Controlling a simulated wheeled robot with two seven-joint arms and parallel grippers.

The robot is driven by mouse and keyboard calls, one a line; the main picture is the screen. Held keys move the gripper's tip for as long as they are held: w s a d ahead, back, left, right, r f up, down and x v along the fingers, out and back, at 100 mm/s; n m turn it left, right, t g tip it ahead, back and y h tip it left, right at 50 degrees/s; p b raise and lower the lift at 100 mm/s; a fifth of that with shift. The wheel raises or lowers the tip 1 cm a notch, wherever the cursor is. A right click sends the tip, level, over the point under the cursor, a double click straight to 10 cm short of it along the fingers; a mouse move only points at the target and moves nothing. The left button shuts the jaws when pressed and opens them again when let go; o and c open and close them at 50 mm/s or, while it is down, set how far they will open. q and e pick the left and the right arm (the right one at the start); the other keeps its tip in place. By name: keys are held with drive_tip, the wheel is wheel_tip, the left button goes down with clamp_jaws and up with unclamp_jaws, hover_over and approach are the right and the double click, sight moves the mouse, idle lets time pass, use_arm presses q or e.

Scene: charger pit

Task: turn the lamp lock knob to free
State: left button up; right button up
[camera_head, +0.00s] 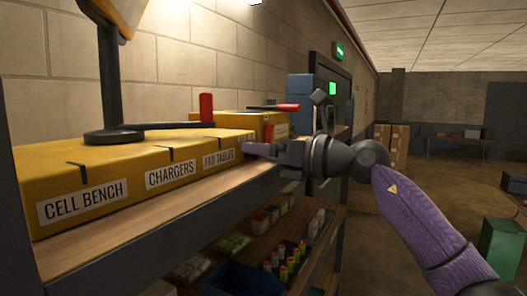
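A lamp stands at the far left, with a dark round base (113,136), a dark upright pole (109,70) and a yellow head (122,12) cut off at the top. A dark bar runs right from the base along the yellow box top, and a red upright piece (206,107) stands near its end. I cannot tell whether this red piece is the lock knob. My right gripper (252,150) points left at the front of the yellow box, near the "FAR TABLES" label; the finger gap is unclear. My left gripper is out of view.
Yellow boxes (120,178) labelled "CELL BENCH", "CHARGERS" and "FAR TABLES" fill the shelf top (150,212). A red-handled tool (280,107) lies behind my gripper. A lower shelf holds batteries (282,268) and a blue bin (240,280).

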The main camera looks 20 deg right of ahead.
drive_tip(key=b+v, duration=0.4)
drive_tip(key=v, duration=0.5)
drive_tip(key=shift+s+d+b, duration=0.25)
drive_tip(key=shift+s+b, duration=0.05)
drive_tip(key=shift+b, duration=0.1)
